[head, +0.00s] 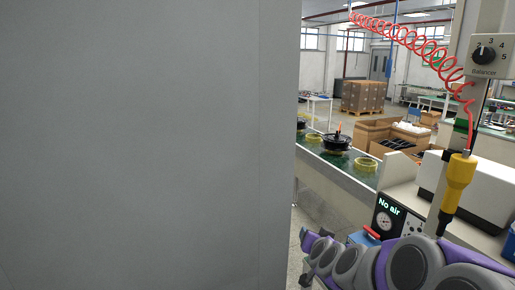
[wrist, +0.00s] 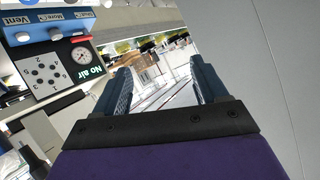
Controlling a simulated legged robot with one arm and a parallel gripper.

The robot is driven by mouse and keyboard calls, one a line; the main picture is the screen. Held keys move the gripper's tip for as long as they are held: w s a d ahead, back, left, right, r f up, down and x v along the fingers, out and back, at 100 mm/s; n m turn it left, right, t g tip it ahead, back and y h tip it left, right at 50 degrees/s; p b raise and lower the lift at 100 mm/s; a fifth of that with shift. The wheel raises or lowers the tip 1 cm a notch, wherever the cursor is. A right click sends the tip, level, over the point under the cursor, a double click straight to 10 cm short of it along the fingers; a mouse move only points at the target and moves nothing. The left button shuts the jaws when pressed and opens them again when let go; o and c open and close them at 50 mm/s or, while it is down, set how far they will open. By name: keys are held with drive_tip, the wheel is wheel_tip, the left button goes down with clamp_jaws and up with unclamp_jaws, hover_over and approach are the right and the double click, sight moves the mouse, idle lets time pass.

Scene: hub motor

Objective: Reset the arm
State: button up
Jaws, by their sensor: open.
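My arm, purple and grey, shows at the bottom right of the head view, beside the workbench. My gripper (wrist: 160,92) fills the lower middle of the wrist view. Its two dark blue fingers stand apart, and nothing is between them. The gripper's fingertips are not clearly visible in the head view. A panel with a "No air" display and gauge (head: 384,220) is near the arm in the head view. The same gauge (wrist: 81,55) is at the upper left of the wrist view, left of my gripper.
A large grey wall or panel (head: 140,140) covers the left half of the head view and the right of the wrist view (wrist: 285,50). A yellow tool (head: 457,185) hangs from a red coiled hose (head: 405,38). A conveyor (head: 345,172) carries a black hub motor (head: 336,142) and yellow rings.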

drive_tip(key=s+a+f+n+g+y, duration=0.1)
drive_tip(key=s+a+n+g+y, duration=0.15)
drive_tip(key=s+a, duration=0.45)
drive_tip(key=s+a+f+n+g+y, duration=0.2)
drive_tip(key=s+a+g, duration=0.15)
drive_tip(key=s, duration=0.75)
drive_tip(key=s+d+f+g+h, duration=0.1)
drive_tip(key=s+d+g+h, duration=0.1)
drive_tip(key=s, duration=1.1)
drive_tip(key=s+d+f+g+h+b, duration=0.1)
drive_tip(key=s+d+g, duration=0.4)
drive_tip(key=s, duration=0.8)
drive_tip(key=shift+s+d+g+h, duration=0.3)
drive_tip(key=shift+s+g+h, duration=0.1)
drive_tip(key=shift+g, duration=0.4)
